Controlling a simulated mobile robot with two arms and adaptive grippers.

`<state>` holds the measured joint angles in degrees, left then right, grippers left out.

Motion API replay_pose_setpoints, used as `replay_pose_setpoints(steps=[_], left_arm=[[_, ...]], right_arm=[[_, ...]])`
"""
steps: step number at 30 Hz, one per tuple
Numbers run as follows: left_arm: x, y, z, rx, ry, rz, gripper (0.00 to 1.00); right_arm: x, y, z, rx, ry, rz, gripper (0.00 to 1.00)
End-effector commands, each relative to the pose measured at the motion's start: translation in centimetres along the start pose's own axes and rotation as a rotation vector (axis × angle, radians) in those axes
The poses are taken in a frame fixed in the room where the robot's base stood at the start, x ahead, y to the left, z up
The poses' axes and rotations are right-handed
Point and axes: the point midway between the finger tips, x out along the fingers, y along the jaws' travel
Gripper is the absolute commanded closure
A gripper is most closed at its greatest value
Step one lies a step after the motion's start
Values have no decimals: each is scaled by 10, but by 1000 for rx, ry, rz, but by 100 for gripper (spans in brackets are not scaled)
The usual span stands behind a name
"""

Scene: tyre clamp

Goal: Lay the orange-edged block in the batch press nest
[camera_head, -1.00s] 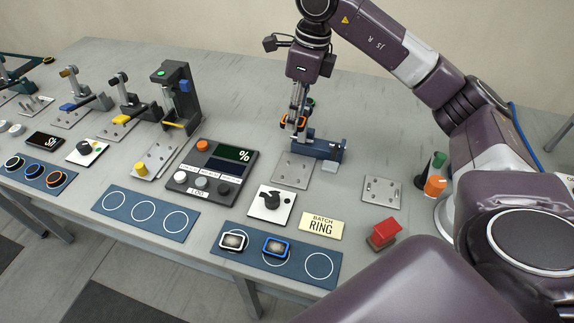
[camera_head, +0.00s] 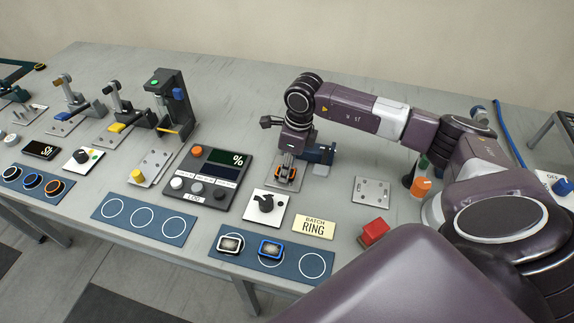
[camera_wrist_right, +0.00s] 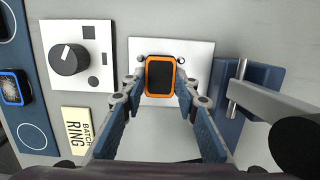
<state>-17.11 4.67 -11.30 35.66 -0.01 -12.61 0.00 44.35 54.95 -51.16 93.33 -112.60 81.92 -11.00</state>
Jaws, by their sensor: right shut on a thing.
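The orange-edged block (camera_wrist_right: 160,76) has a dark face and a rounded orange rim. It sits between the fingertips of my right gripper (camera_head: 285,169), which is shut on it. In the wrist view the block is over a pale metal plate (camera_wrist_right: 196,50), close beside a blue press fixture (camera_wrist_right: 228,125) with a metal rod. In the head view the fixture (camera_head: 322,156) stands just right of the gripper, which partly hides the plate. I cannot tell whether the block touches the plate. My left gripper is not in view.
A dial panel (camera_head: 265,205) and a "BATCH RING" sign (camera_head: 314,227) lie in front. A blue mat (camera_head: 225,260) holds a white-edged and a blue-edged block. A red block-shaped button (camera_head: 374,232) and another metal plate (camera_head: 371,191) are to the right. The table behind is clear.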

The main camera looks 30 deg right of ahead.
Motion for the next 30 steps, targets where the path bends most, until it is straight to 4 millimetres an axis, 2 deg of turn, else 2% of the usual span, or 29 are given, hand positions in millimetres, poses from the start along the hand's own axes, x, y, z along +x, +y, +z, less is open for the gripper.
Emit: replay_pose_setpoints(steps=[10,11,15,25,28,30], left_arm=[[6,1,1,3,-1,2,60],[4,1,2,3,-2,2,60],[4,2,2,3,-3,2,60],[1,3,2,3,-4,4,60],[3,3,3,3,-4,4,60],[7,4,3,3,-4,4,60]], right_arm=[[5,0,0,0,-1,-1,96],[3,0,0,0,-1,-1,70],[3,0,0,0,0,-1,54],[0,-1,0,1,-1,-1,54],[-6,-2,1,1,-3,-4,54],[-18,-2,1,1,-4,-6,54]])
